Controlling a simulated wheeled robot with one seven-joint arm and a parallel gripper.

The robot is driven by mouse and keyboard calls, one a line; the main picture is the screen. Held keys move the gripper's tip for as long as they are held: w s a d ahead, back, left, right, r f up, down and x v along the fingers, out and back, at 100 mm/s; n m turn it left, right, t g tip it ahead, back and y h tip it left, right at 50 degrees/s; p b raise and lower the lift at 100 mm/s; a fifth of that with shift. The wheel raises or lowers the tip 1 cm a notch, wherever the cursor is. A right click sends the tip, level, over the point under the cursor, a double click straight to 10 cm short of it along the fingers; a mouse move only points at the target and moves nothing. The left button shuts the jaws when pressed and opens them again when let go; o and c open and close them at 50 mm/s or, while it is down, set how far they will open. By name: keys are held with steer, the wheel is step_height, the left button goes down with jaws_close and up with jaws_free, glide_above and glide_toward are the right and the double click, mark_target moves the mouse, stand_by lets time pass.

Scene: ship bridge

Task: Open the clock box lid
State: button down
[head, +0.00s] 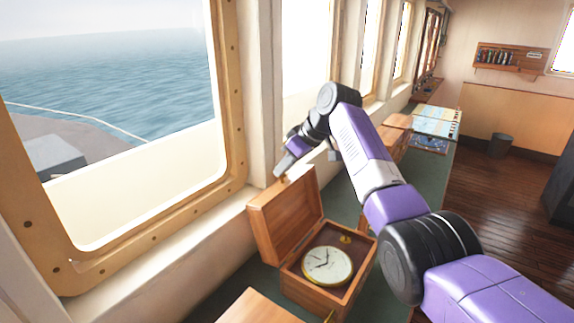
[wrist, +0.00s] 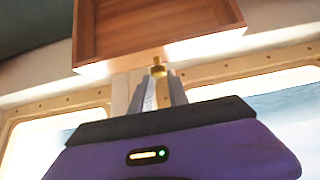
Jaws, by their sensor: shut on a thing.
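The wooden clock box (head: 311,297) stands on the green counter by the window, with a round white-faced clock (head: 327,266) inside it. Its lid (head: 285,217) is swung up and stands raised at the window side, so the inside of the box is exposed. The lid also shows overhead in the wrist view (wrist: 152,30). My gripper (head: 281,172) is at the lid's top edge. In the wrist view my gripper (wrist: 158,88) is shut on a small brass knob (wrist: 158,71) on that edge. The fingertips partly hide the knob.
Window frames (head: 236,120) and the sill run close behind the lid. Another wooden box top (head: 262,307) is at the near edge. Farther along the counter are more wooden boxes (head: 393,142) and a chart (head: 436,120). The wooden floor to the right is open.

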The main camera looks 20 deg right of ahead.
steer(key=shift+w+a+f, duration=0.1)
steer(key=shift+a+f, duration=0.1)
steer(key=shift+a, duration=0.05)
steer(key=c, duration=1.7)
jaws_free()
steer(key=o, duration=0.5)
steer(key=shift+w+a+f, duration=0.1)
steer(key=shift+w+f, duration=0.1)
steer(key=shift+c, duration=0.2)
steer(key=shift+s+d+r, duration=0.2)
steer(key=shift+d+r, duration=0.05)
steer(key=shift+r, duration=0.1)
steer(key=b+v, duration=0.2)
steer(key=v, duration=0.5)
